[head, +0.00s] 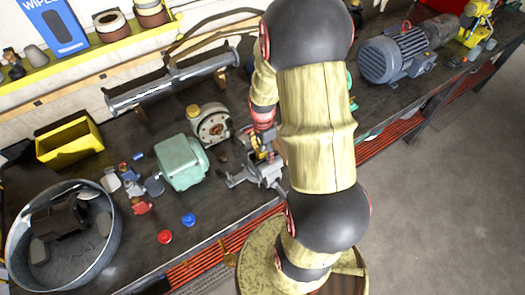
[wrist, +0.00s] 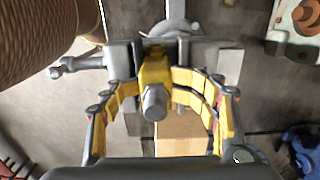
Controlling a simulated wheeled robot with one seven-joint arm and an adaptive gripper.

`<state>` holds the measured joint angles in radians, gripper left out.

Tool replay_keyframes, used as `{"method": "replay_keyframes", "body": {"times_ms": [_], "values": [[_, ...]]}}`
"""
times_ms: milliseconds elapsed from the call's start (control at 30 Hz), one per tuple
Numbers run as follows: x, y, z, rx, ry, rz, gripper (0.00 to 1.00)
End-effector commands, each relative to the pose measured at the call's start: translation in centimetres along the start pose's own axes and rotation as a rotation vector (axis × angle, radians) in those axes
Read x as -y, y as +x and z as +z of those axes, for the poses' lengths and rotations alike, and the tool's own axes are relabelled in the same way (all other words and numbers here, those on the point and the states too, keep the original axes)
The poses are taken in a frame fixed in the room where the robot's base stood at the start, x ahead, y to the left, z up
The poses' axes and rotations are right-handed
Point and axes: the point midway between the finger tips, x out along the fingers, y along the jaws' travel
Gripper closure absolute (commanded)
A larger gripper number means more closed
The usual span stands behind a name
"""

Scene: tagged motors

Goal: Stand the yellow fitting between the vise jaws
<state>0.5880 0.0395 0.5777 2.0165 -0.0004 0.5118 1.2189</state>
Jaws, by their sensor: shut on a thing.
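The yellow fitting (wrist: 154,68), with a grey round end (wrist: 155,103) facing the camera, is held between the fingertips of my gripper (wrist: 156,76) in the wrist view. The curved fingers with yellow pads are shut on it. The grey vise (head: 262,174) stands on the bench in the head view. In the wrist view its blocky jaws (wrist: 212,60) lie to both sides of the fitting. I cannot tell how deep the fitting sits between them or whether it touches the vise. In the head view my arm hides much of the gripper and vise.
A green box-shaped motor (head: 181,162) and a round grey housing (head: 211,124) stand left of the vise. Several small parts, a metal tub (head: 112,253) and a yellow bin (head: 70,143) lie farther left. A blue-grey motor (head: 396,54) is at the right.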

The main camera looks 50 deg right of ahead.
Motion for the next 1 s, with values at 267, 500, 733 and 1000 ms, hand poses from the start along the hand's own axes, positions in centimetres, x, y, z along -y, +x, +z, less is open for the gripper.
{"method": "replay_keyframes", "body": {"times_ms": [267, 500, 733, 1000], "values": [[0.1, -3.3, 0.0, -0.002, 0.0, -0.005, 0.53], [0.1, -8.2, 0.0, -0.002, 0.0, -0.005, 0.53], [0.1, -11.3, 0.0, -0.001, 0.0, -0.003, 0.53], [0.0, -12.0, 0.1, 0.0, 0.0, 0.0, 0.53]]}}
